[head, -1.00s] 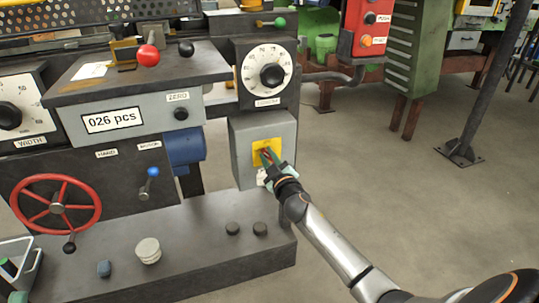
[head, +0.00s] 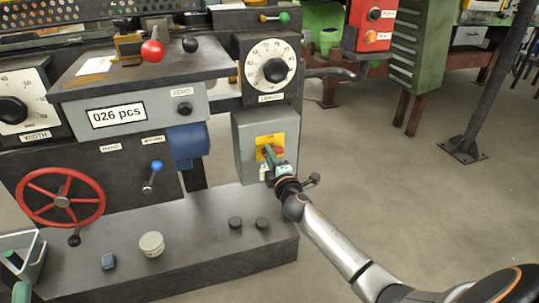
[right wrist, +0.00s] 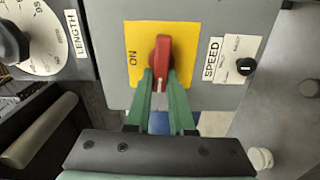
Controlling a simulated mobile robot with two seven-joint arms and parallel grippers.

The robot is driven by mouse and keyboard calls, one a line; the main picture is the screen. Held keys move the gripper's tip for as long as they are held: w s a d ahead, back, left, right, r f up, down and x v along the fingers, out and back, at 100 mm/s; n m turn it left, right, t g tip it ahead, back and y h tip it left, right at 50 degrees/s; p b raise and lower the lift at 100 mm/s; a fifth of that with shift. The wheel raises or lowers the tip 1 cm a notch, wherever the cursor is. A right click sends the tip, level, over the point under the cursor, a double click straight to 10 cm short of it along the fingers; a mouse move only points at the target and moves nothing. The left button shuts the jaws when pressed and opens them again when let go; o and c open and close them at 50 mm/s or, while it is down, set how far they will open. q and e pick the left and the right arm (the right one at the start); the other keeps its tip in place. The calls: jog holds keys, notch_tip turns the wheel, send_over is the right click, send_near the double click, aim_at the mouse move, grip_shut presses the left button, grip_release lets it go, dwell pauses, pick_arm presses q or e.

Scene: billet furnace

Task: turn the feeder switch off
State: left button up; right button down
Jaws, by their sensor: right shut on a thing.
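The feeder switch is a red handle (right wrist: 161,55) on a yellow plate (right wrist: 137,40) marked ON, on a grey box (head: 246,150). In the right wrist view the handle stands upright, with ON to its left, so it lies across the plate rather than toward ON. My right gripper (right wrist: 163,88) is shut on the lower part of the handle, with one green finger on each side. In the head view the gripper (head: 271,155) partly covers the switch (head: 279,150). My left gripper is not seen.
The LENGTH dial (head: 273,71) is above the switch box. A SPEED knob (right wrist: 246,66) is beside the plate in the wrist view. A dark ledge (head: 200,240) with several small knobs lies below. The floor at right (head: 400,200) is clear.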

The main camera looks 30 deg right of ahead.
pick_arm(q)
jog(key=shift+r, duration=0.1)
pick_arm(e)
jog(key=shift+f+n, duration=0.1)
jog(key=shift+n, duration=0.4)
jog(key=c, duration=0.8)
grip_release()
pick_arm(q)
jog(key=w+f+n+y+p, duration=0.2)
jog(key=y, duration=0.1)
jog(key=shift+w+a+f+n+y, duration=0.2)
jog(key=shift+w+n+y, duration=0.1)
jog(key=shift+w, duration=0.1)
pick_arm(e)
jog(key=v, duration=1.2)
jog(key=shift+s+a, duration=0.15)
jog(key=shift+s, duration=0.1)
